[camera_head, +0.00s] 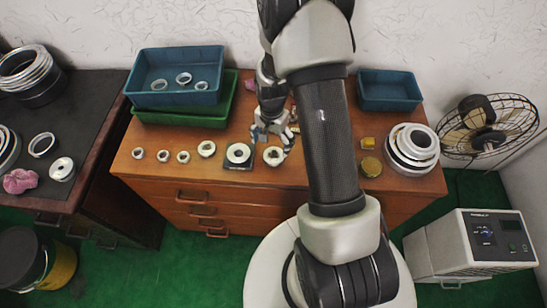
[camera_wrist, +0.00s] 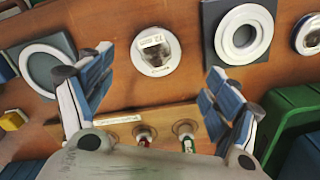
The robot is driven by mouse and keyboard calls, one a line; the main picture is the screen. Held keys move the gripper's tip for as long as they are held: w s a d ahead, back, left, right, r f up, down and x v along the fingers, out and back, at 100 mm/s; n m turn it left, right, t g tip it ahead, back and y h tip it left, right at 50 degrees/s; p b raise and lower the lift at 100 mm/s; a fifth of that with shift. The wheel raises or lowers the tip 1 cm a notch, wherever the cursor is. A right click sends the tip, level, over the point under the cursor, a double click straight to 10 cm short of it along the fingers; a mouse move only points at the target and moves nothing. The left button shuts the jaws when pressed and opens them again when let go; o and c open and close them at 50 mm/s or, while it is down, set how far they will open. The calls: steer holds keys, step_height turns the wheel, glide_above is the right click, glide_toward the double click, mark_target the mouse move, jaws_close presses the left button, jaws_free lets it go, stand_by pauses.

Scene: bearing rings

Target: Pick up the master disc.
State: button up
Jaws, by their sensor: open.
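A round silvery disc with a pale printed label, which looks like the master disc, lies flat on the brown wooden top in the wrist view (camera_wrist: 155,62). In the head view the disc (camera_head: 273,158) lies right of the disc on a dark square plate, just in front of my gripper (camera_head: 274,138). My gripper is open and empty above the worktop. In the wrist view its blue-padded fingers (camera_wrist: 158,80) spread left and right, with the disc between and slightly beyond their tips. No finger visibly touches it.
A white ring on a dark square plate (camera_wrist: 240,32) and another ring (camera_wrist: 308,35) lie to the right. Another dark plate with a ring (camera_wrist: 45,66) is left. A small board with several fittings (camera_wrist: 145,133) and a green tray (camera_wrist: 292,108) are nearby. Stacked rings (camera_head: 412,150) stand right.

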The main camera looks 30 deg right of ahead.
mark_target(274, 155)
steer(key=f+b, duration=0.1)
steer(key=f, duration=0.2)
steer(key=f+b, duration=0.1)
steer(key=f, duration=0.2)
steer(key=shift+s+d+f, duration=0.2)
steer(key=shift+f, duration=0.05)
steer(key=shift+r, duration=0.1)
steer(key=shift+c, duration=0.6)
steer(key=c, duration=1.5)
steer(key=shift+r, duration=0.1)
